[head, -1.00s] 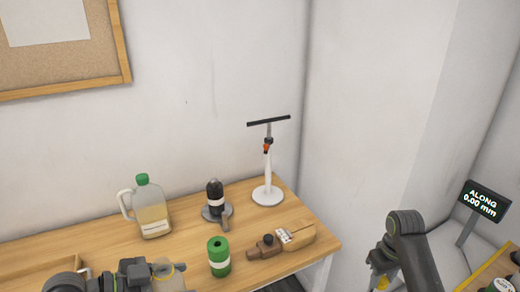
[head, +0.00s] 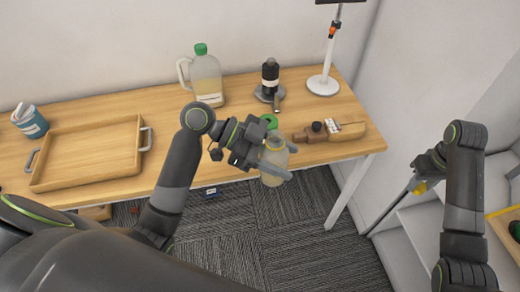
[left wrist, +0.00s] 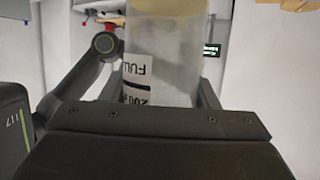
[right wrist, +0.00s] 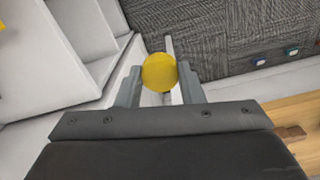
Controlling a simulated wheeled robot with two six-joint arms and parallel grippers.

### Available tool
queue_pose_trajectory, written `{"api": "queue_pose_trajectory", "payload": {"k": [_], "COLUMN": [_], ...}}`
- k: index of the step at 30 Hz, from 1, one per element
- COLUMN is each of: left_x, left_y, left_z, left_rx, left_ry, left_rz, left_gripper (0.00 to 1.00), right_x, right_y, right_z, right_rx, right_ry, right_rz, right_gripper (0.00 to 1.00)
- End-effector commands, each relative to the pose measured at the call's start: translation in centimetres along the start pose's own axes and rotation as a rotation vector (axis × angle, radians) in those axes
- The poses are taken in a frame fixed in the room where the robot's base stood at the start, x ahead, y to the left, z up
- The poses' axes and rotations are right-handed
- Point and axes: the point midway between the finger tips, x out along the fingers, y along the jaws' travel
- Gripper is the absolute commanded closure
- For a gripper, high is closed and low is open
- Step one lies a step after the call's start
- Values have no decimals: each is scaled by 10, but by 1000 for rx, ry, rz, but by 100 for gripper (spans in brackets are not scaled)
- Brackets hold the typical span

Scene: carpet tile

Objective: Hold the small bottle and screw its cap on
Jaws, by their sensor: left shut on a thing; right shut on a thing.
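The left wrist view shows the bottle (left wrist: 165,60) upside down in the picture, with a white label reading FULL. The round yellow cap (right wrist: 159,72) is between the fingertips of my right gripper (right wrist: 160,86), which is shut on it. In the head view the cap (head: 420,188) is well to the right of the bottle, apart from it.
White steps (head: 402,235) are below my right gripper.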

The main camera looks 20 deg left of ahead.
Motion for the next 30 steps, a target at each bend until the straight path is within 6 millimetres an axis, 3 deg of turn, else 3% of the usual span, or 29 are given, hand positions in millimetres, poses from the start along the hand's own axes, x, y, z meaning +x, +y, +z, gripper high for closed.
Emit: {"api": "queue_pose_trajectory", "payload": {"k": [3, 9, 21, 26, 30], "left_x": [17, 31, 32, 17, -18], "left_y": [-1, -2, -2, -6, -12], "left_z": [-6, -9, -8, 4, 25], "left_rx": [29, 58, 61, 23, -50], "left_ry": [4, 2, 0, -6, -12], "left_rz": [74, 141, 146, 59, -119], "left_gripper": [87, 87, 87, 87, 87], "right_x": [0, 0, 0, 0, 0], "right_y": [0, 0, 0, 0, 0], "right_z": [0, 0, 0, 0, 0], "right_rx": [0, 0, 0, 0, 0], "right_ry": [0, 0, 0, 0, 0], "right_rz": [0, 0, 0, 0, 0], "right_gripper": [86, 86, 86, 86, 86]}}
